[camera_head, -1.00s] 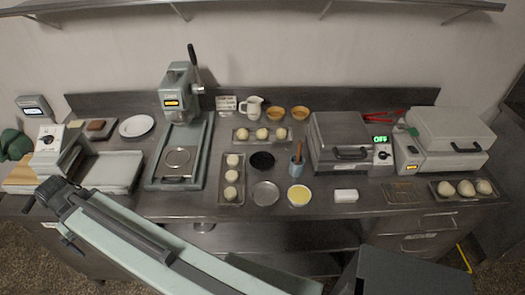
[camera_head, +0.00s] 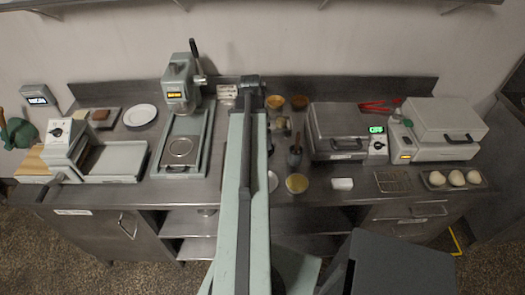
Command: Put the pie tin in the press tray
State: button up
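A round silver tin (camera_head: 273,181), which looks like the pie tin, lies on the counter. Only its right edge shows; my arm hides the rest. My arm stretches straight away from me over the middle of the counter. My gripper (camera_head: 250,84) is at its far end, seen from behind near the back wall, beyond the tin. Its fingers cannot be made out.
A cup with a brown tool (camera_head: 295,156) and a yellow-filled tin (camera_head: 297,184) stand just right of my arm. Grill machines (camera_head: 338,130) fill the right. A slicer-like machine (camera_head: 105,160) is left of the press.

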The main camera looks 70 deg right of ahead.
jog(key=f+b, duration=0.5)
jog(key=d+f+b, duration=0.1)
jog(key=f+b, duration=0.2)
jog(key=shift+s, duration=0.4)
jog(key=shift+a+r, duration=0.1)
jog(key=shift+r, duration=0.05)
jog(key=c, duration=1.2)
notch_tip(320, 180, up, 25)
jog(key=p, duration=2.5)
notch_tip(320, 180, down, 19)
jog(key=b, duration=1.8)
jog(key=shift+r, duration=0.15)
notch_tip(320, 180, up, 15)
jog(key=p, duration=1.5)
notch_tip(320, 180, down, 15)
jog(key=b, duration=1.5)
jog(key=shift+r, duration=0.2)
